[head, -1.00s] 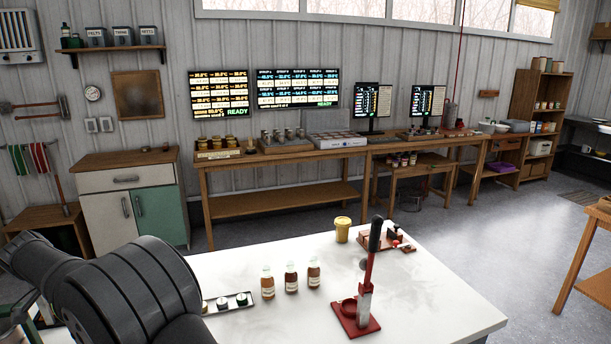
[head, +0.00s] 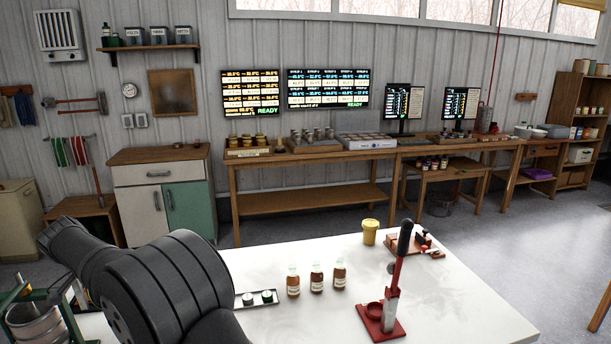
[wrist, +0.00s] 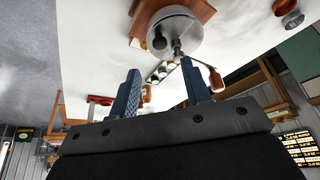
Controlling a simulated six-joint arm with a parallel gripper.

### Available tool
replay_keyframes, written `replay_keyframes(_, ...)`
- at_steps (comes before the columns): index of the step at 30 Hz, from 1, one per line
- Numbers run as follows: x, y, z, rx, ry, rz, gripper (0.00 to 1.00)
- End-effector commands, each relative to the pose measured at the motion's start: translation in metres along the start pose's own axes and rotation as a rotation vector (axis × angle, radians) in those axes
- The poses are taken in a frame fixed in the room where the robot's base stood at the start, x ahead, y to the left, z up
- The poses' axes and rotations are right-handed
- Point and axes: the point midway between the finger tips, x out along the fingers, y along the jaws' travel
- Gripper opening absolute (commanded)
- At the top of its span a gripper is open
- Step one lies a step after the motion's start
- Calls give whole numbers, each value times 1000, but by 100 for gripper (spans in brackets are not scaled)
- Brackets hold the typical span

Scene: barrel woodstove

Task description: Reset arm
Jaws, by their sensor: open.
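My gripper (wrist: 163,87) shows in the wrist view with its two blue-grey fingers apart and nothing between them. In the head view only dark links of my arm show at the lower left, and the gripper is hidden. The white table (head: 290,250) shows in both views. In the wrist view, a grey metal disc (wrist: 188,42) is beyond the fingertips.
A red lever press (head: 391,302) stands at the table's right front. A yellow jar (head: 370,233) and a wooden board (head: 408,245) with small red parts are behind it. A long wooden bench (head: 300,201) runs along the wall, with floor between it and the table.

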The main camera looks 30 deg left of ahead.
Motion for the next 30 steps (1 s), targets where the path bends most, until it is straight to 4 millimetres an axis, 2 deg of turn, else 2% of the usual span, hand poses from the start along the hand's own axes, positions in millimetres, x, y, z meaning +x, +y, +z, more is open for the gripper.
replay_keyframes(3,26,1,-1,0,0,5,44)
replay_keyframes(12,81,2,-1,-17,0,-6,44)
replay_keyframes(21,81,10,-9,-258,0,-107,44)
replay_keyframes(30,83,12,-12,-384,-1,-158,44)
